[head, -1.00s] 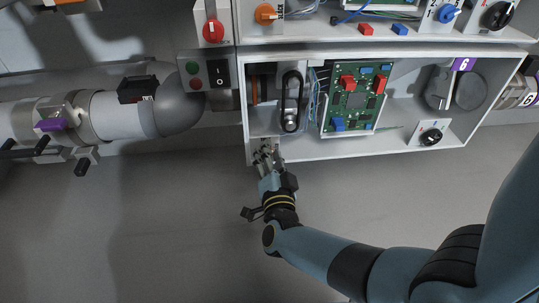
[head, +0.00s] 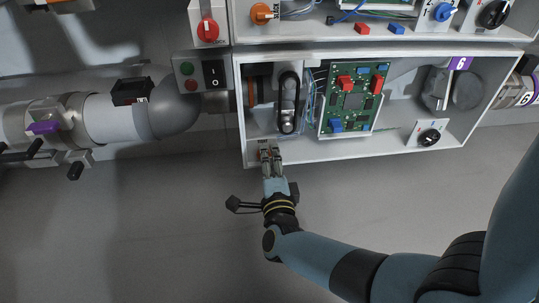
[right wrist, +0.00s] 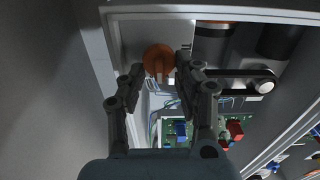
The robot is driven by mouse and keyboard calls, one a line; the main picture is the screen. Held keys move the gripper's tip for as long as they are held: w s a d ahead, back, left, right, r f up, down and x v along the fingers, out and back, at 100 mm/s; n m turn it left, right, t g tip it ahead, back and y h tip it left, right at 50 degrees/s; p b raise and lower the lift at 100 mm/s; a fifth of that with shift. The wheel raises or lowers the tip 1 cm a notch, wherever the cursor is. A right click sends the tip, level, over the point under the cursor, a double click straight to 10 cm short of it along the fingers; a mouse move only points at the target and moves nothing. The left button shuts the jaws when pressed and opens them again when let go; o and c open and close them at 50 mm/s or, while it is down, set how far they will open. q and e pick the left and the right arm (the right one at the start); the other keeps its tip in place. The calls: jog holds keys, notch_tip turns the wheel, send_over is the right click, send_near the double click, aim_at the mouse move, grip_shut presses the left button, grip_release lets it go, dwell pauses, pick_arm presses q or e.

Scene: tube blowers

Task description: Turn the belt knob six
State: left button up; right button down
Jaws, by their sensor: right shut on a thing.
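The belt knob, an orange round knob (right wrist: 158,60), sits on a light panel at the near left of the open white housing (head: 395,151) labelled 6. My right gripper (head: 268,151) reaches up to it from below. In the right wrist view its two dark fingers (right wrist: 160,72) stand on either side of the knob, shut on it. In the head view the fingers largely hide the knob. The black belt (head: 288,102) runs in a loop just behind the knob. My left gripper is out of view.
A green circuit board (head: 354,98) and a black dial knob (head: 429,138) are to the right. Another open housing (head: 330,42) is at the back. A grey pipe (head: 105,117) and a switch box (head: 202,72) are left. The floor in front is clear.

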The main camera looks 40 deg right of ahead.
jog(key=shift+s+f, duration=0.1)
jog(key=shift+f, duration=0.05)
dwell(0.4)
jog(key=c, duration=1.3)
grip_release()
jog(key=shift+o, duration=0.2)
notch_tip(320, 180, up, 10)
jog(key=shift+o, duration=0.2)
